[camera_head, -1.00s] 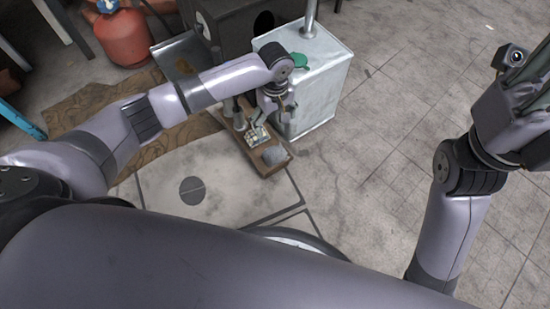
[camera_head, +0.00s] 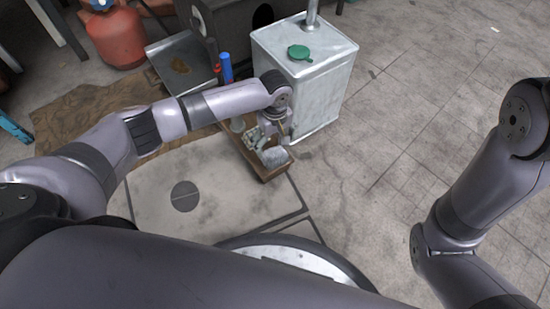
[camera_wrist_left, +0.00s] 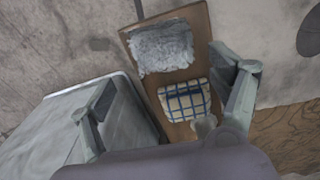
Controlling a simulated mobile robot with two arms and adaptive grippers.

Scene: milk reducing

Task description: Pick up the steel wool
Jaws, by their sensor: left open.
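The steel wool is a grey, fuzzy pad (camera_wrist_left: 162,47) at one end of a narrow wooden tray (camera_wrist_left: 197,22). It also shows in the head view (camera_head: 274,157), at the tray's near end, just below my left gripper. My left gripper (camera_wrist_left: 165,100) is open above the tray. Its fingers stand apart either side of a folded blue-and-white checked cloth (camera_wrist_left: 185,100). The steel wool lies beyond the fingertips, and nothing is between the fingers that looks gripped. In the head view my left gripper (camera_head: 275,138) partly covers the cloth. My right arm is at the right; its gripper is out of frame.
A large metal can (camera_head: 318,75) with a green cap stands right beside the tray. Blue and red-handled items (camera_head: 226,68) stand behind my left arm. A red gas cylinder (camera_head: 117,38) is at the back left. The floor at right is clear.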

